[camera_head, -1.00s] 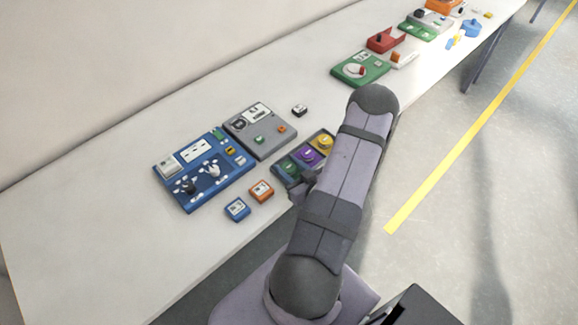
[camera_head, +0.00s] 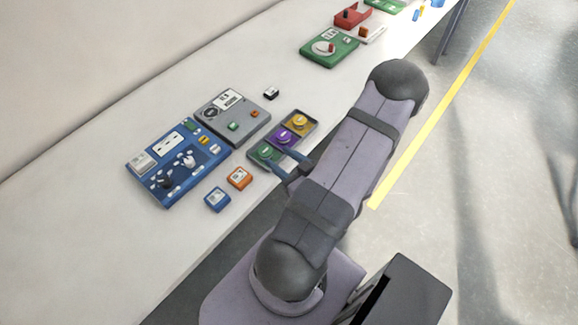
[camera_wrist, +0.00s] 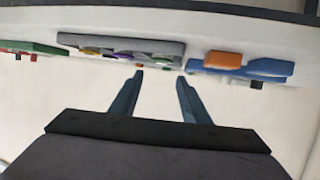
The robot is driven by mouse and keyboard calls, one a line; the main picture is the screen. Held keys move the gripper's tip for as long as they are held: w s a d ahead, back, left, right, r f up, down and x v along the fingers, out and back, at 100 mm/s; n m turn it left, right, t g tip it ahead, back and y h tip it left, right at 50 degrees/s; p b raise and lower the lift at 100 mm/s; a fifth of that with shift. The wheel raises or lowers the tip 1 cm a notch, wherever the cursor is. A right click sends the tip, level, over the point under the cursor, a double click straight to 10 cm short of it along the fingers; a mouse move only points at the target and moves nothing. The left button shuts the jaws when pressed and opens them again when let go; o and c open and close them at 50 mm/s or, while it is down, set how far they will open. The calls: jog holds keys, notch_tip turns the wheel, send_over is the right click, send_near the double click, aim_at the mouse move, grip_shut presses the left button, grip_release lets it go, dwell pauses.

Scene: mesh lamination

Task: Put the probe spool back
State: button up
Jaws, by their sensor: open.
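A dark tray with three compartments (camera_head: 302,114) lies near the table's front edge. It holds a green spool (camera_head: 264,152), a purple spool (camera_head: 283,136) and a yellow spool (camera_head: 300,121), each in its own compartment. I cannot tell which one is the probe spool. My gripper (camera_head: 279,158) is open and empty at the tray's near side, by the green end. In the wrist view the gripper's fingers (camera_wrist: 160,77) are apart with nothing between them, and the tray (camera_wrist: 120,44) appears edge-on beyond them.
A blue board (camera_head: 150,188) with dark and white parts and a grey panel (camera_head: 245,127) lie behind the tray. Orange (camera_head: 238,177) and blue (camera_head: 216,199) blocks sit left of it. A small black block (camera_head: 271,93) and a green board (camera_head: 328,48) lie farther off.

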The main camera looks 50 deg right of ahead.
jog(key=shift+b+v, duration=0.3)
jog(key=shift+v, duration=1.55)
jog(key=shift+a, duration=0.1)
jog(key=w+a+g, duration=0.1)
jog(key=g, duration=0.2)
jog(key=w+a+g+p, duration=0.1)
jog(key=w+a+g, duration=0.1)
jog(key=g, duration=0.2)
jog(key=w+a+g, duration=0.2)
jog(key=g, duration=0.1)
jog(key=shift+w+p, duration=0.25)
jog(key=shift+p, duration=0.1)
jog(key=s+a+r+n+g+y+b, duration=0.1)
jog(key=s+a+r+g, duration=0.1)
jog(key=a, duration=0.7)
jog(key=s+a+r+n+g+y, duration=0.1)
jog(key=s+a+r, duration=0.1)
jog(key=a, duration=0.8)
jog(key=shift+s+a+r+g+y+b, duration=0.2)
jog(key=shift+a+r+g+y+b, duration=0.15)
jog(key=shift+r, duration=0.55)
